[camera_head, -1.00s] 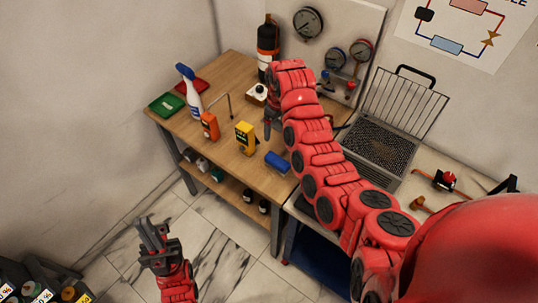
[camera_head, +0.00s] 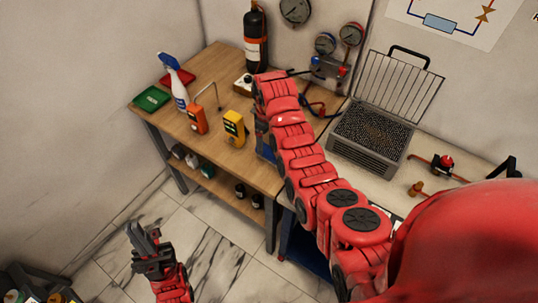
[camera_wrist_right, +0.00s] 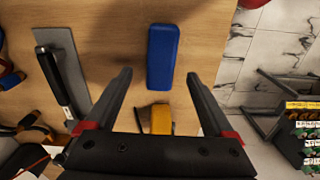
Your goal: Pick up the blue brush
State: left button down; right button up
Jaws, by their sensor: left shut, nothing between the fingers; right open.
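The blue brush (camera_wrist_right: 162,57) lies on the wooden bench top, plain in the right wrist view. In the head view only a blue sliver of it (camera_head: 264,148) shows beside my right arm; the rest is hidden. My right gripper (camera_wrist_right: 160,76) is open and empty in the wrist view. Its fingers point toward the brush, with the brush's near part between the fingertip lines; I cannot tell the height gap. In the head view this gripper is mostly hidden by its own arm. My left gripper (camera_head: 137,236) is shut and empty, low over the floor, away from the bench.
A yellow meter (camera_head: 234,128) and an orange meter (camera_head: 197,118) stand left of the brush. A flat grey tool (camera_wrist_right: 66,75) lies beside the brush. A wire-lidded box (camera_head: 370,135) stands right.

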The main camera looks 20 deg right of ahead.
aim_at(269, 150)
jog(key=f+p, duration=0.2)
jog(key=f, duration=0.1)
jog(key=shift+s+d+f+p, duration=0.15)
jog(key=shift+s+f+p, duration=0.2)
jog(key=shift+f+p, duration=0.05)
jog(key=shift+f, duration=0.7)
jog(key=shift+c, duration=0.3)
grip_shut()
